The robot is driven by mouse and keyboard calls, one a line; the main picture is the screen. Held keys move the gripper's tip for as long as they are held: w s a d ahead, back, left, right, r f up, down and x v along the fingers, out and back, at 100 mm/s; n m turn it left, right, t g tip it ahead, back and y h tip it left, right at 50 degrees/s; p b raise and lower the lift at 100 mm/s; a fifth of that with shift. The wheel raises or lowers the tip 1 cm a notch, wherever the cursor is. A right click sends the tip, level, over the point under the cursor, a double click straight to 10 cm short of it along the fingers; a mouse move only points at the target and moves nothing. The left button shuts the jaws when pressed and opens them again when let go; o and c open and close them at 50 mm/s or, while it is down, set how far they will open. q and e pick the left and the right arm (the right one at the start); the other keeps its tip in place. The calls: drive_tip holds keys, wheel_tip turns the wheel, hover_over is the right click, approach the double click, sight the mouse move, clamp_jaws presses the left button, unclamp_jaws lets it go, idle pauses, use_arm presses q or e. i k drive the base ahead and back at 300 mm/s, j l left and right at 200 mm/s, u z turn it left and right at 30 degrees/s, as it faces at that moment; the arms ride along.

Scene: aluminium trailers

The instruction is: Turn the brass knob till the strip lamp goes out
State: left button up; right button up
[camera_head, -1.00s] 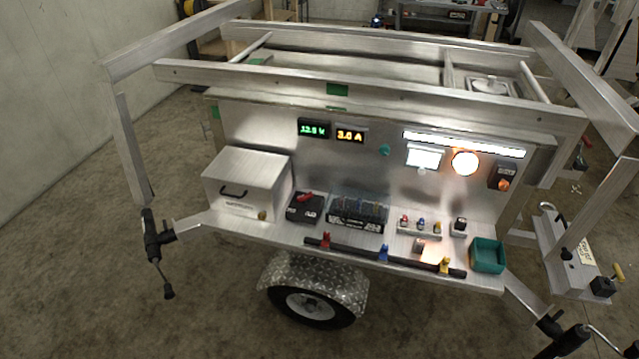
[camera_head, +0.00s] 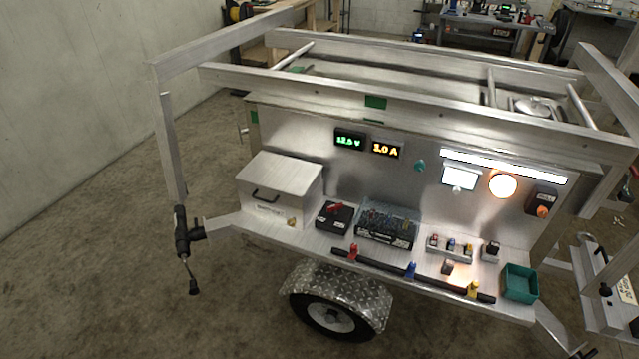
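The strip lamp (camera_head: 505,167) is a long white bar along the top right of the upright metal panel, and it is lit. A small block (camera_head: 450,252) on the shelf below carries a red, a blue and a brass-yellow knob or post; the brass-yellow one (camera_head: 468,248) is at its right end. A small brass-coloured piece (camera_head: 291,221) also sits at the front of the metal box. I cannot tell for sure which is the brass knob. Neither of my grippers shows in the head view.
The panel carries green and amber displays (camera_head: 367,145), a lit round lamp (camera_head: 503,186) and a dark switch box (camera_head: 541,201). The shelf holds a metal box (camera_head: 281,189), a fuse box (camera_head: 387,228), a black rail (camera_head: 385,268) and a green tray (camera_head: 520,283). The floor at left is open.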

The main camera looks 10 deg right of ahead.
sight(292, 222)
drive_tip(key=i, duration=0.65)
drive_tip(key=k+l+u, duration=0.15)
drive_tip(key=l, duration=0.25)
drive_tip(key=k+l+u, duration=0.2)
drive_tip(key=l, duration=0.2)
drive_tip(key=k+l+u, duration=0.15)
drive_tip(key=k+l, duration=0.15)
